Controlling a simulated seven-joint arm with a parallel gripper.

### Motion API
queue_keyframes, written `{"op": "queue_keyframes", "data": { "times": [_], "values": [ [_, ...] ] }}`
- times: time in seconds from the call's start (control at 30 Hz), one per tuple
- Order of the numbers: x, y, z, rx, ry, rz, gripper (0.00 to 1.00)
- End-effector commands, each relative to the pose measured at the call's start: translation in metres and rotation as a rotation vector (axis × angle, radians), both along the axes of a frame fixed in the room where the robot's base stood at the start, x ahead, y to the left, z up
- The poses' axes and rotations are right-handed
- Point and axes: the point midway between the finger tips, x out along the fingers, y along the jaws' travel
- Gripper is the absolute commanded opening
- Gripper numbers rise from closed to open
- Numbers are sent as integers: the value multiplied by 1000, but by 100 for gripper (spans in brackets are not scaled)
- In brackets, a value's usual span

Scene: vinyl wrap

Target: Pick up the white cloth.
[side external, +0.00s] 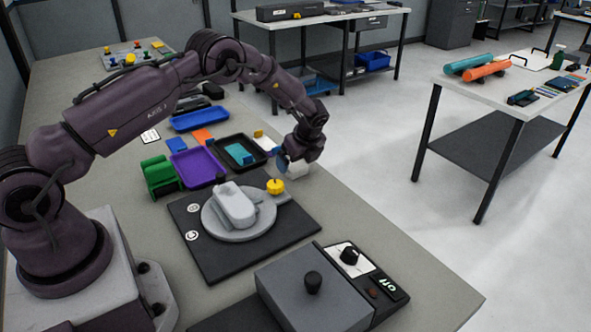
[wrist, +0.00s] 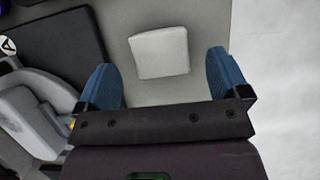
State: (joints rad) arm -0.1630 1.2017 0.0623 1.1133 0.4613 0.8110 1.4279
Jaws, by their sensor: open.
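The white cloth (wrist: 159,53) lies on the grey table as a small, squarish folded pad in the wrist view. In the side external view it shows in part (side external: 299,170), beside and below my gripper (side external: 287,163). My gripper also shows in the wrist view (wrist: 158,75). Its two blue fingers are wide apart with nothing between them. The cloth lies just beyond the fingertips, roughly centred between them. I cannot tell the exact height of the fingers above the table.
A black mat (side external: 205,256) holds a round grey turntable with a light grey part on it. A yellow knob (side external: 275,186) stands near my gripper. A black tray (side external: 222,149) and a purple tray (side external: 193,169) lie to the left. The table edge is close on the right.

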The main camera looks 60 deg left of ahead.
Motion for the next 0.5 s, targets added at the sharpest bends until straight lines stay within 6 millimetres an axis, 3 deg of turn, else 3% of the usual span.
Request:
{"op": "queue_keyframes", "data": {
  "times": [0.17, 0.43, 0.47, 0.5],
  "values": [
    [0, 8, -22, 0, 1, 1, 94],
    [1, 10, -24, 0, -1, 0, 94],
    [1, 10, -24, 0, -1, 0, 91],
    [1, 10, -24, 0, 0, 0, 82]
  ]
}}
